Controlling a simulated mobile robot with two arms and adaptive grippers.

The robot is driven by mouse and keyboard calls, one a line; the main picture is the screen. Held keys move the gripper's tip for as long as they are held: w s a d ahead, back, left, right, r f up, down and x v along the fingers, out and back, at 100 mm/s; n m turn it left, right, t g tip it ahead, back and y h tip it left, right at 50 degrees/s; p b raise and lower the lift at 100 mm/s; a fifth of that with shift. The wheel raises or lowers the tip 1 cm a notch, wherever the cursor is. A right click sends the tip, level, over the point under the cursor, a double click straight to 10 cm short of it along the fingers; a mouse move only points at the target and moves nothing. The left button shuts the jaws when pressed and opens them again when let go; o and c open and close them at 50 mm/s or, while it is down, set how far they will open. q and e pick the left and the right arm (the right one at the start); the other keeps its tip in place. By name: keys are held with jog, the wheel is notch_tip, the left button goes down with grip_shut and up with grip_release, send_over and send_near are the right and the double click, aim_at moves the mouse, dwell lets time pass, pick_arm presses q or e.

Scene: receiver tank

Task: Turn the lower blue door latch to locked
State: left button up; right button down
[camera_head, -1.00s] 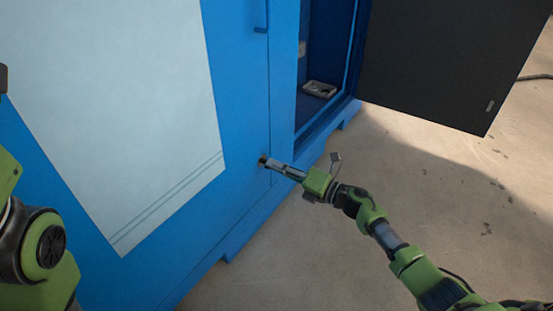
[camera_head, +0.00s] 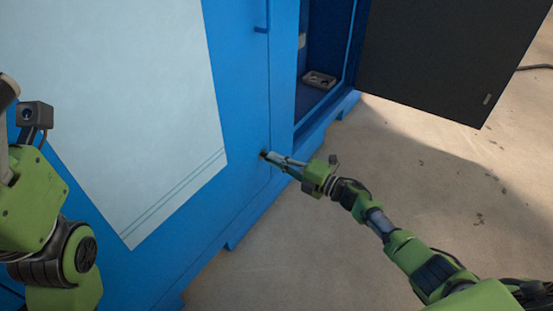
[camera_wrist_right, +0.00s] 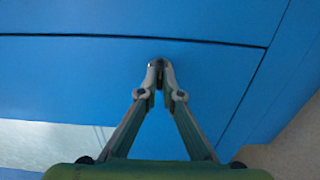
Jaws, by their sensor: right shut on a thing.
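The lower door latch (camera_head: 264,154) is a small dark piece on the blue door (camera_head: 238,125), near the door's right edge. My right gripper (camera_head: 270,157) reaches it from the lower right with its fingertips closed on it. In the right wrist view, the fingers (camera_wrist_right: 157,68) come together at the latch, just below a dark horizontal seam. The fingertips hide most of the latch, so its exact angle cannot be told. My left arm shows at the left edge of the head view, but its fingers are out of frame.
A blue handle (camera_head: 262,28) sits higher on the same door. To the right, an open compartment holds a grey tray-like part (camera_head: 319,79), and a dark door panel (camera_head: 432,55) stands open. The concrete floor (camera_head: 400,160) is clear around my right arm.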

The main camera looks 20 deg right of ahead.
jog(key=c, duration=2.2)
grip_release()
jog(key=shift+d, duration=0.1)
jog(key=v, duration=1.2)
